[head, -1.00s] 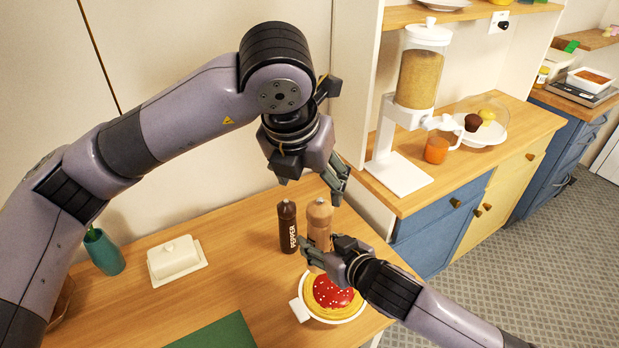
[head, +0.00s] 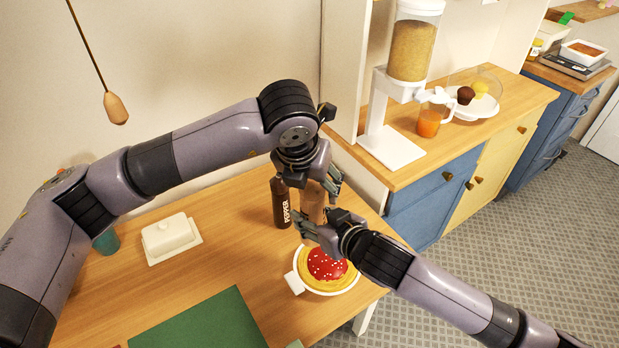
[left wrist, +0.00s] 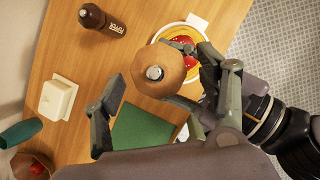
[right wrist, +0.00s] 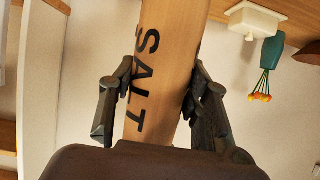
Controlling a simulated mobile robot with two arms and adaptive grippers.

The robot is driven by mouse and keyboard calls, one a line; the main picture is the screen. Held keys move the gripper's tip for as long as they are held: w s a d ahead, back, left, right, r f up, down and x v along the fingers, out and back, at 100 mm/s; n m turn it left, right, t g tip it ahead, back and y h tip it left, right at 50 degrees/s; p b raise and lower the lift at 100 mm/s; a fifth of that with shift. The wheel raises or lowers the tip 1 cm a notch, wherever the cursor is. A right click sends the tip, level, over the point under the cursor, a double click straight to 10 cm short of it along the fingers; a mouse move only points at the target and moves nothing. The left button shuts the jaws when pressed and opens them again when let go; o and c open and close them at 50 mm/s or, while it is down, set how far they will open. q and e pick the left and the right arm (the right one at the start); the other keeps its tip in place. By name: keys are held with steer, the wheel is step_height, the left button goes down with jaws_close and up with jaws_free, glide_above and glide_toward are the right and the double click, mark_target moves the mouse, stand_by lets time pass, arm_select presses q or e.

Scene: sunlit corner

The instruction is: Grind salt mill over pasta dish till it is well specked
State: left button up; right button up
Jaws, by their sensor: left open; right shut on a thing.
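The salt mill (head: 313,203) is light wood, and its "SALT" lettering shows in the right wrist view (right wrist: 160,70). My right gripper (head: 312,228) is shut on its body and holds it just behind the pasta dish. My left gripper (head: 318,178) is open around or just above the mill's top; the left wrist view shows the mill's knob (left wrist: 155,73) between the spread fingers. The pasta dish (head: 327,268) is a white dish of yellow pasta with red sauce, speckled with white dots. The mill's lower end is partly hidden behind my right gripper.
A dark pepper mill (head: 281,203) stands left of the salt mill. A white butter dish (head: 170,238) and a green mat (head: 205,325) lie on the table. A cereal dispenser (head: 408,60) stands on the blue cabinet behind. The table's middle is clear.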

arm_select(q)
steer(key=c, duration=1.2)
steer(key=m, duration=0.2)
steer(key=m+h, duration=0.1)
steer(key=m, duration=0.1)
steer(key=shift+g+h, duration=0.3)
steer(key=shift+g, duration=0.1)
steer(key=m, duration=0.2)
steer(key=m+g+h, duration=0.1)
steer(key=m, duration=0.2)
steer(key=shift+s+d+m+g, duration=0.1)
steer(key=shift+d+m+g, duration=0.1)
steer(key=shift+m+g, duration=0.1)
steer(key=m+g, duration=0.1)
steer(key=m, duration=0.1)
steer(key=m+g+h, duration=0.1)
steer(key=m, duration=0.2)
steer(key=shift+r, duration=0.1)
steer(key=m+g, duration=0.1)
steer(key=m, duration=0.2)
steer(key=shift+g, duration=0.3)
steer(key=shift+a+m+y, duration=0.15)
steer(key=shift+m+y, duration=0.15)
steer(key=shift+m, duration=0.7)
steer(key=o, duration=1.2)
